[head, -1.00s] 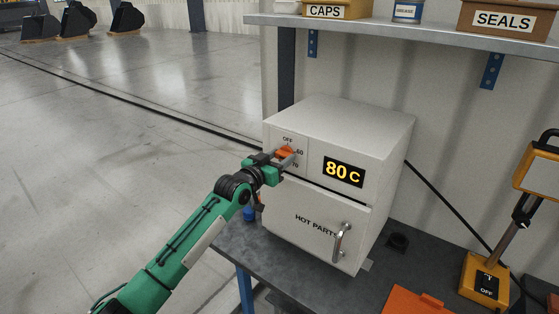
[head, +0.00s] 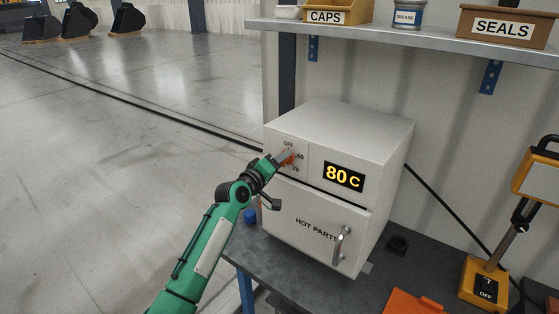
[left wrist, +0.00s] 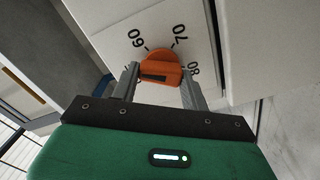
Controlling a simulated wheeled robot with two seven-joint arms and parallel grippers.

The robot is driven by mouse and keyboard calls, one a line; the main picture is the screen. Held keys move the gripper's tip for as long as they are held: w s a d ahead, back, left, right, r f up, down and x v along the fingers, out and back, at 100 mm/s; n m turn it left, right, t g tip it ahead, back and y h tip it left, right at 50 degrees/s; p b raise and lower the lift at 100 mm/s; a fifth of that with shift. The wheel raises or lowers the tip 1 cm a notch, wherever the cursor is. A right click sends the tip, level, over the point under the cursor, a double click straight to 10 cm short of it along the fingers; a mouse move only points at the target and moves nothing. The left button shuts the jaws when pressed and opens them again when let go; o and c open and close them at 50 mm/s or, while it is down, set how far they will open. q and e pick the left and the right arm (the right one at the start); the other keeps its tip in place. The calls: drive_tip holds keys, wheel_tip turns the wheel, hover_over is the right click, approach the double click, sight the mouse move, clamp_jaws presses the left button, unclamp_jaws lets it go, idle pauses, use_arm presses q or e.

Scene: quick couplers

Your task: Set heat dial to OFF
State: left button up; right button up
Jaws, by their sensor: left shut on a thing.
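The heat dial is an orange knob (head: 290,160) on the front panel of the white heater box (head: 355,128), under the OFF label and beside 60 and 70. My left gripper (head: 284,157) is at the dial and partly covers it. In the left wrist view the orange dial (left wrist: 160,70) sits between the two grey fingers of my left gripper (left wrist: 161,77), which is shut on it. The marks 60, 70 and 80 show around it there; OFF is not visible in that view. The display (head: 344,176) reads 80 C. My right gripper is not in view.
The box door (head: 310,225) reads HOT PARTS and has a metal handle (head: 342,244). The box stands on a dark bench (head: 290,267). A shelf (head: 420,40) with bins hangs above. A yellow device (head: 484,283) marked OFF stands at right.

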use_arm(q)
drive_tip(key=n+p, duration=0.2)
drive_tip(key=n, duration=0.4)
drive_tip(key=shift+f, duration=0.2)
drive_tip(key=shift+n+p, duration=0.3)
drive_tip(key=o, duration=1)
drive_tip(key=shift+a+r, duration=0.1)
